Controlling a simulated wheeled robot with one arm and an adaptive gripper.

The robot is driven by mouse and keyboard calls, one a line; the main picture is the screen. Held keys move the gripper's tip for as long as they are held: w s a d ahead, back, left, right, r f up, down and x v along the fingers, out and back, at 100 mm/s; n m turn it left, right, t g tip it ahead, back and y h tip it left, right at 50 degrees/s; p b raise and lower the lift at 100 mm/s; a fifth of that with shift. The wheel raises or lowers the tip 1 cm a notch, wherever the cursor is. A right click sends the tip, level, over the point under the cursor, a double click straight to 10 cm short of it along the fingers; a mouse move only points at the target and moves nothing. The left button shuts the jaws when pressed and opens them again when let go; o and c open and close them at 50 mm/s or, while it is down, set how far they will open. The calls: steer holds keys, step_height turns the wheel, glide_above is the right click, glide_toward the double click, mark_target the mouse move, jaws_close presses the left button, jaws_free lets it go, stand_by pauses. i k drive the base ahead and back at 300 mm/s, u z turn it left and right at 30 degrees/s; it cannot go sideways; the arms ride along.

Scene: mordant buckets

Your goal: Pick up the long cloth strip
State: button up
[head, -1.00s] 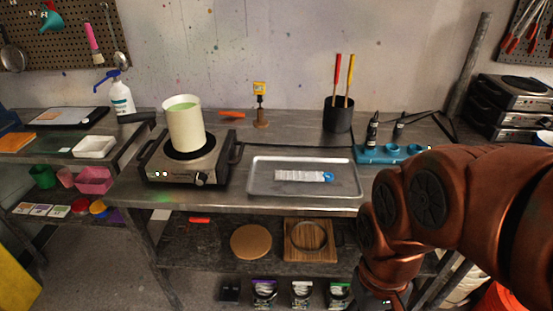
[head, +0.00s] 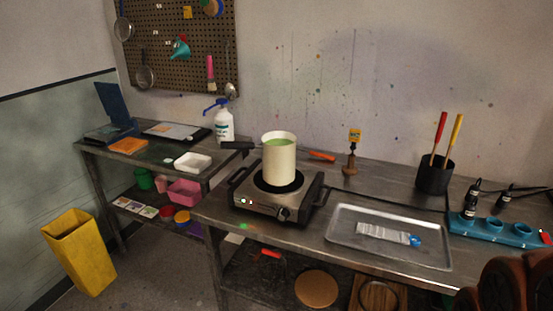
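A pale, flat strip (head: 384,233) lies in the shallow metal tray (head: 345,215) on the main bench, right of the hot plate. It has a blue piece (head: 416,240) at its right end. It looks like the cloth strip, but its material is too small to tell. My gripper is out of view; only reddish-brown links of my arm show at the bottom right corner.
A white pot (head: 280,165) of green liquid stands on the hot plate (head: 270,203). A black cup (head: 435,177) with two handles and a blue holder (head: 500,231) with bottles stand behind and right of the tray. A yellow bin (head: 78,252) is at the left.

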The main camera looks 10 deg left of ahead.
mark_target(364, 229)
steer(key=k, duration=0.35)
steer(key=u, duration=0.1)
steer(key=i, duration=0.8)
steer(key=u, duration=0.85)
